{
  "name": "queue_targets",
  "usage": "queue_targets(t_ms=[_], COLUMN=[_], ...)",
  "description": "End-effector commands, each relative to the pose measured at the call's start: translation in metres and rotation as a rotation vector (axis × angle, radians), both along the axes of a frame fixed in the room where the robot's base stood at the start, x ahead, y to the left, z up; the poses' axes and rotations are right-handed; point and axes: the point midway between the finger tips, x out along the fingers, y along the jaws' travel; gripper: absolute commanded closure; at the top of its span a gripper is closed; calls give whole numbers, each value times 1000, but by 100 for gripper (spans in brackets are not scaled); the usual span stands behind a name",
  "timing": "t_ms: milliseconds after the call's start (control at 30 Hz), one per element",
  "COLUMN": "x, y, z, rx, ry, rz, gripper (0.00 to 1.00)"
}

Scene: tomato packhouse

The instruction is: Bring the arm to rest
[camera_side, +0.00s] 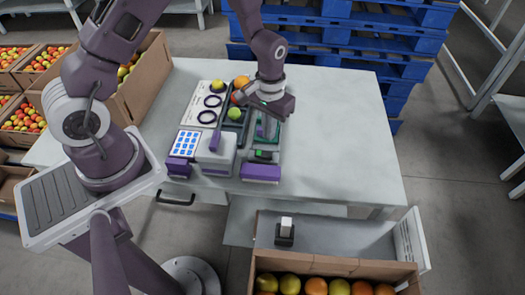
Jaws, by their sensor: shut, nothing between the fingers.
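My arm reaches from the left over the white table (345,130) and bends down at its wrist. My gripper (262,104) hangs low over the objects in the middle of the table, beside an orange tomato (241,82) and a green tomato (234,114). Its fingers are shut with nothing seen between them. They are small here and partly hidden by the wrist, so I cannot tell whether they touch anything below.
A white sheet with dark rings (211,101), a blue-and-white keypad (185,143) and purple-fronted devices (261,172) surround the gripper. A cardboard box (142,80) stands at the table's left. The table's right side is clear. A fruit crate (335,266) stands in front.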

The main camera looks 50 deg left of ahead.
Motion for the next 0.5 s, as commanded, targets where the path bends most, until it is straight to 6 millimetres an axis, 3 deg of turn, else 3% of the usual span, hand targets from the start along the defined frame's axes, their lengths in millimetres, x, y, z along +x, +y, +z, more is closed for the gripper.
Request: queue_targets(t_ms=[67, 167, 233, 300, 400, 500], x=[2, 0, -13, -37, -81, -130], y=[-1, -3, -4, -6, -8, -9], z=[17, 78, 133, 182, 237, 271], rx=[-1, -1, 1, 5, 16, 32], ry=[-21, -88, -149, -209, -293, -372], rz=[-7, -38, -70, -104, -151, -194], gripper=[100, 100, 100, 100, 100, 100])
